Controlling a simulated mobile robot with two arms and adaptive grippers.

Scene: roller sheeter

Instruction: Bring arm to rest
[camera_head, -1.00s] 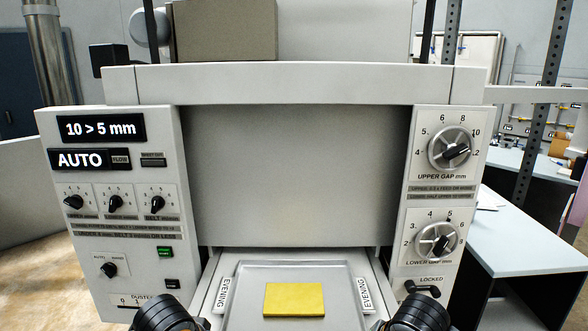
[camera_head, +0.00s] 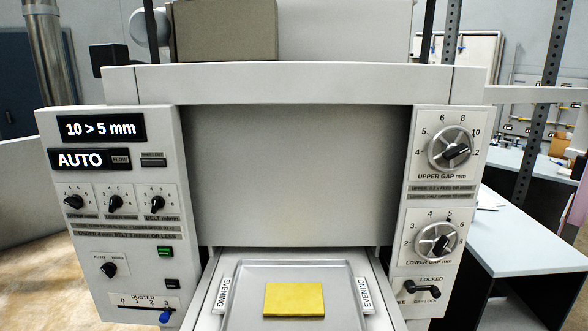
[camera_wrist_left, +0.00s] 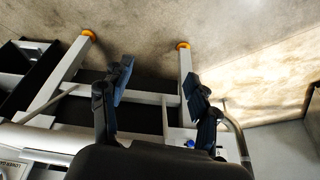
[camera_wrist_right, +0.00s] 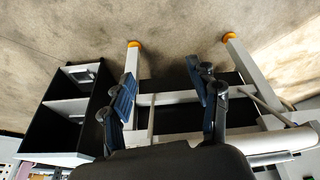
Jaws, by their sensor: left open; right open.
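The roller sheeter stands ahead in the head view, with its display panel (camera_head: 102,128) at left reading "10 > 5 mm" and "AUTO". The upper gap dial (camera_head: 455,149) and lower gap dial (camera_head: 437,240) are on the right panel. A yellow slab (camera_head: 294,299) lies on the grey tray (camera_head: 340,275) at the front. My left gripper (camera_wrist_left: 165,92) is open and empty in its wrist view. My right gripper (camera_wrist_right: 165,90) is open and empty in its wrist view. Neither arm shows in the head view.
A pale table (camera_head: 520,235) stands to the right of the machine. The wrist views show the machine's frame legs with orange feet (camera_wrist_left: 88,34) and the bare floor (camera_wrist_right: 180,25). A black open shelf unit (camera_wrist_right: 62,110) is at left in the right wrist view.

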